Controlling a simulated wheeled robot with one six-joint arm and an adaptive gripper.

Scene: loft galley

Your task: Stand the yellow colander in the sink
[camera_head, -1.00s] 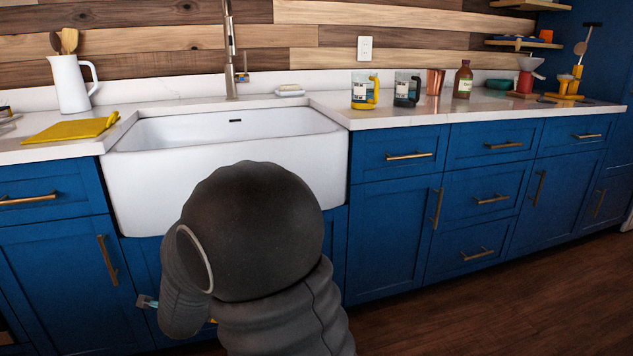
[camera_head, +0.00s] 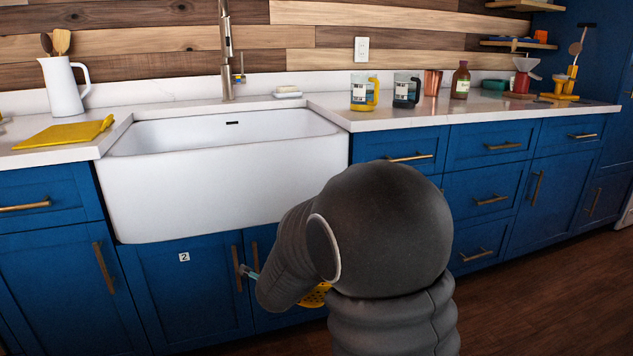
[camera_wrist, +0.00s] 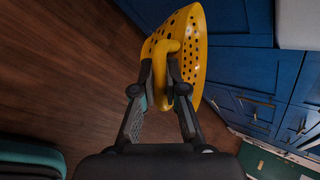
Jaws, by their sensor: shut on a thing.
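The yellow colander (camera_wrist: 187,40) hangs in my gripper (camera_wrist: 160,88) in the wrist view. The two fingers are shut on its looped yellow handle. The colander is tilted on its side, with its holes showing. In the head view only a small piece of the colander (camera_head: 317,295) shows beneath my arm, in front of the cabinets and below the counter. My arm hides most of it. The white apron-front sink (camera_head: 215,185) is set in the counter, up and to the left of my gripper. The visible part of its basin looks empty.
A brass tap (camera_head: 226,60) rises behind the sink. A yellow-handled mug (camera_head: 362,92) and a dark-handled mug (camera_head: 405,92) stand right of the sink. Blue cabinets (camera_head: 190,290) front the counter.

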